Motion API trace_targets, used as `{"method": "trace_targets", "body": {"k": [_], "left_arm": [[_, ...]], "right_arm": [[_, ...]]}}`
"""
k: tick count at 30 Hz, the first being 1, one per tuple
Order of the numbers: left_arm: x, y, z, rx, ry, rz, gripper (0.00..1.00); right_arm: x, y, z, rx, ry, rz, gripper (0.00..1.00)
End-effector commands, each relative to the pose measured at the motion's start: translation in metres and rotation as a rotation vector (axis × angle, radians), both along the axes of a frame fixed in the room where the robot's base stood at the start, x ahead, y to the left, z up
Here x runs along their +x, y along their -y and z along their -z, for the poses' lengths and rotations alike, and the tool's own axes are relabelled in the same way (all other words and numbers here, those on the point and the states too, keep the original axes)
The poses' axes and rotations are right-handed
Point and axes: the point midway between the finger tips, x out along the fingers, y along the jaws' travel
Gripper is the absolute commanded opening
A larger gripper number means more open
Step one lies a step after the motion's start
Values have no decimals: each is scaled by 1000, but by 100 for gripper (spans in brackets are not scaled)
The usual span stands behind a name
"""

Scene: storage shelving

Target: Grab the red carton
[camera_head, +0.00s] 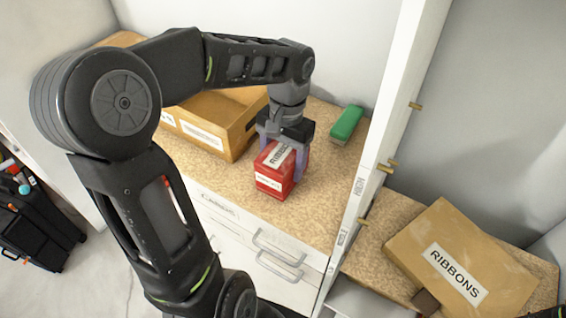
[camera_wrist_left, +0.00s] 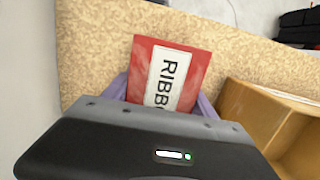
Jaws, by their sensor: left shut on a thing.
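The red carton (camera_head: 270,180) with white labels stands on the speckled shelf top in the head view, near the front edge. It also shows in the left wrist view (camera_wrist_left: 195,68), with its label partly hidden by my gripper. My left gripper (camera_head: 282,160) reaches down from above, with its purple fingers on either side of the carton and shut on it. The carton appears to rest on the surface; I cannot tell whether it is slightly lifted. My right gripper is not clearly in view; only a dark bit shows at the bottom right corner.
An open cardboard box (camera_head: 238,135) stands left of the carton. A green block (camera_head: 346,124) lies behind to the right. A white upright post (camera_head: 385,130) divides off the right bay, which holds a large ribbons box (camera_head: 455,265). Drawers with handles (camera_head: 275,262) sit below.

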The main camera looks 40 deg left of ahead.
Motion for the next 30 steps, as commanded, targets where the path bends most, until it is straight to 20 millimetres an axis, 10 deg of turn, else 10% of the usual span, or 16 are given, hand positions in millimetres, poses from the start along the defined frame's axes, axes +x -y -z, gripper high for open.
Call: {"method": "trace_targets", "body": {"k": [10, 20, 30], "left_arm": [[0, 0, 0, 0, 0, 0, 16], [1, 0, -5, 1, 2, 0, 16], [1, 0, -65, 0, 4, 1, 16]], "right_arm": [[0, 0, 0, 0, 0, 0, 0], [0, 0, 1, 0, 0, 0, 0], [0, 0, -5, 0, 0, 0, 0]]}}
